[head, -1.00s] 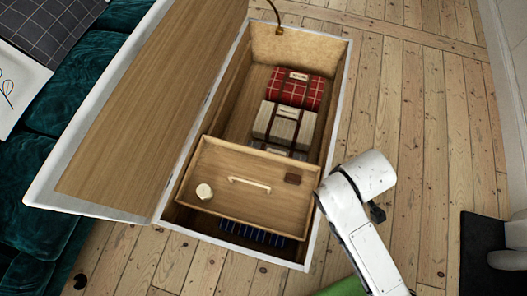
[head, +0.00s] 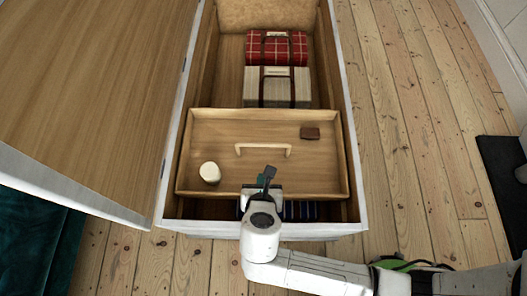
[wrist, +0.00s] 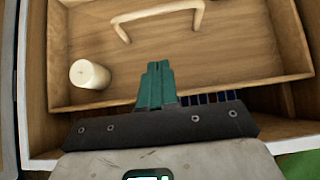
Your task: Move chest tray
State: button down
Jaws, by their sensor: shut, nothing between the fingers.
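The wooden tray (head: 235,128) sits inside the open chest (head: 345,213), across its near part. A pale handle (head: 263,150) stands on the tray's floor; it also shows at the top of the wrist view (wrist: 122,30). A cream candle (head: 210,172) and a small brown item (head: 310,133) lie in the tray. My gripper (head: 268,178) is shut and empty over the tray's near edge, short of the handle. In the wrist view its green fingers (wrist: 156,84) are together, pointing toward the handle and apart from it.
A red plaid bundle (head: 277,48) and a cream strapped bundle (head: 277,87) lie in the chest beyond the tray. Dark blue striped cloth (head: 303,210) shows below its near edge. The raised lid (head: 90,90) blocks the left.

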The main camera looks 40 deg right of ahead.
jog(key=w+d+r+b+x, duration=0.1)
jog(key=b+x, duration=0.4)
jog(key=x, duration=0.7)
jog(key=shift+w+d+r, duration=0.3)
jog(key=shift+w+d, duration=0.05)
jog(key=shift+w, duration=0.15)
jog(key=w+d, duration=0.9)
jog(key=w, duration=0.3)
jog(key=w+d, duration=0.9)
jog(key=w, duration=0.4)
